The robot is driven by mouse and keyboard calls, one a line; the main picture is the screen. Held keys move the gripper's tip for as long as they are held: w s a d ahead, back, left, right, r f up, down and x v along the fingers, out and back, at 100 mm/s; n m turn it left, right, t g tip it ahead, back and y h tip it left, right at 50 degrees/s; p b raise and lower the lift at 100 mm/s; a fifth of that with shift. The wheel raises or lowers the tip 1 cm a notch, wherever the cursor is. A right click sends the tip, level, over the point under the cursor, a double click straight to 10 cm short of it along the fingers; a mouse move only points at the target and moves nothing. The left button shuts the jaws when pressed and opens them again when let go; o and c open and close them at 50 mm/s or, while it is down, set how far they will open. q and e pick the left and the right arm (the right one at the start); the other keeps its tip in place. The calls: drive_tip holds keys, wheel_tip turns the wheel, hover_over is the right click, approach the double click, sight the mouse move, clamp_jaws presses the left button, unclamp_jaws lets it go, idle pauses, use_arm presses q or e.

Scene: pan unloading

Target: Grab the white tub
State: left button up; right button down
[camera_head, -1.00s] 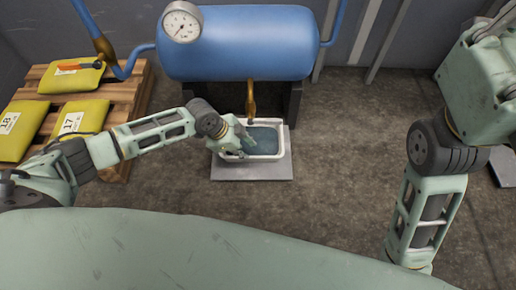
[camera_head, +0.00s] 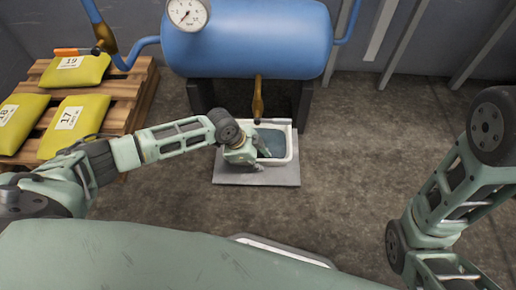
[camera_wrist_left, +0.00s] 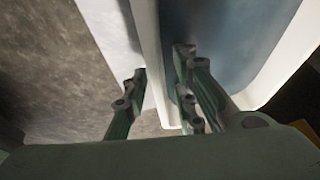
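The white tub (camera_head: 291,141) stands under the tank's outlet, with a dark bluish liquid or floor inside. My left gripper (camera_head: 260,163) is at the tub's left wall, near its front corner. In the left wrist view, the gripper (camera_wrist_left: 161,64) is open, with one finger outside the tub's wall (camera_wrist_left: 149,35) and the other inside. A gap shows between the outer finger and the wall; whether the inner finger touches is unclear. My right arm is at the right edge of the head view, its gripper out of view.
The tub rests on a grey slab (camera_head: 235,178). A blue tank (camera_head: 245,40) with a gauge (camera_head: 188,12) and a brass outlet (camera_head: 258,98) stands just behind. Yellow sacks (camera_head: 75,125) lie on a wooden pallet (camera_head: 128,105) at left. The floor right of the tub is clear.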

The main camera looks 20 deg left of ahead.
use_arm(q)
clamp_jaws()
idle(0.4)
drive_tip(key=shift+r, duration=0.1)
